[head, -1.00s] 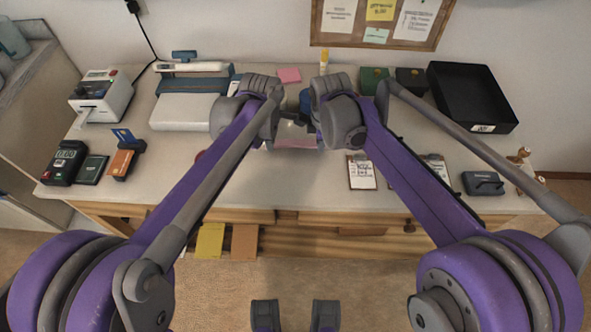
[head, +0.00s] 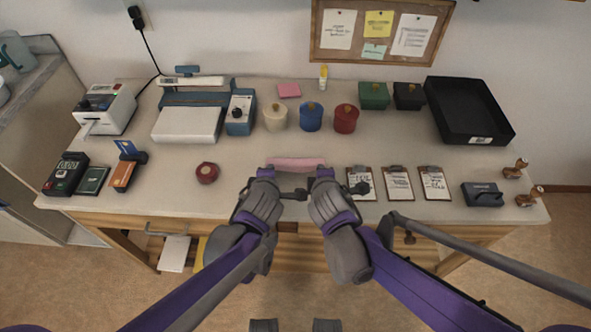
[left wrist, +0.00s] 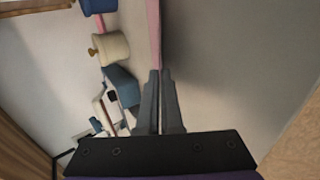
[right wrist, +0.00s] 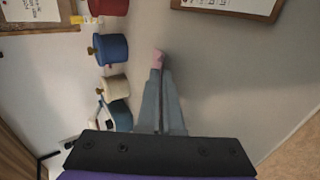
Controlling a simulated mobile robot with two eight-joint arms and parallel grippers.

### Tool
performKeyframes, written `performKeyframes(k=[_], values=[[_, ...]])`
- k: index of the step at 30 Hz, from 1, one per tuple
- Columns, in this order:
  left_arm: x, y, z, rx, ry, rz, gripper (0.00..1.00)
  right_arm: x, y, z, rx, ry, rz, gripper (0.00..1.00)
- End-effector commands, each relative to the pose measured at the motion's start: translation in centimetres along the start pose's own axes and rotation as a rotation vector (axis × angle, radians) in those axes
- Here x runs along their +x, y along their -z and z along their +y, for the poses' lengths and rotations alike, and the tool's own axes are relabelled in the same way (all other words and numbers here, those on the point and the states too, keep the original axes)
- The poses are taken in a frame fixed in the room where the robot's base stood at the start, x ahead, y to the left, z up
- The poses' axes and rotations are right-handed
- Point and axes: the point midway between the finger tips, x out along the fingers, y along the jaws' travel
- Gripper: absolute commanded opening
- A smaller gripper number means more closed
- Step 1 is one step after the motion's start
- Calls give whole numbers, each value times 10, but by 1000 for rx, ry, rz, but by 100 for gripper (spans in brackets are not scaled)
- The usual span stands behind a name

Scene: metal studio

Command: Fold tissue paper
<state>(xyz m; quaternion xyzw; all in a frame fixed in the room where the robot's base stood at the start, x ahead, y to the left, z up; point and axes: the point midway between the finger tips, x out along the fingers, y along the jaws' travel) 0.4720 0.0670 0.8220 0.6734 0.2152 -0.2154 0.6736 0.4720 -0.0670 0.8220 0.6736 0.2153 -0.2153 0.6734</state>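The pink tissue paper (head: 295,163) stretches as a narrow band between my two grippers near the front middle of the desk. My left gripper (head: 267,172) is at its left end and my right gripper (head: 323,172) at its right end. In the left wrist view the fingers are close together with the pink paper (left wrist: 154,35) running from their tips. In the right wrist view a small pink piece (right wrist: 157,59) shows at the nearly closed fingertips. Both grippers appear shut on the paper. Whether its lower edge touches the desk, I cannot tell.
A red round object (head: 207,172) lies left of the paper. Clipboards (head: 397,183) lie close to the right. Cream (head: 275,118), blue (head: 311,118) and red (head: 345,120) lidded pots stand behind. The desk between paper and pots is clear.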

Motion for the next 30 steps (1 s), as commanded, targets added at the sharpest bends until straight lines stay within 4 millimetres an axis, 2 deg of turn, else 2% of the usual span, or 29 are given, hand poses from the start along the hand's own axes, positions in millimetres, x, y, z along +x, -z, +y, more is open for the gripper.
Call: performKeyframes(k=[4, 6, 13, 22, 30], values=[[0, 0, 0, 0, 1, 0, 0, 0, 0, 0, 0, 1, 0, 0], [0, 0, 0, 0, 1, 0, 15, 0, 0, 0, 0, 1, 0, 15], [0, 0, 0, 0, 2, 0, 55, 0, 0, 0, 0, 2, 0, 55], [-6, 0, 4, 0, 3, 0, 55, -6, 0, 4, 0, 2, 0, 55], [-44, 0, 22, 1, 2, -1, 55, -44, 0, 22, -1, 2, 2, 55]])
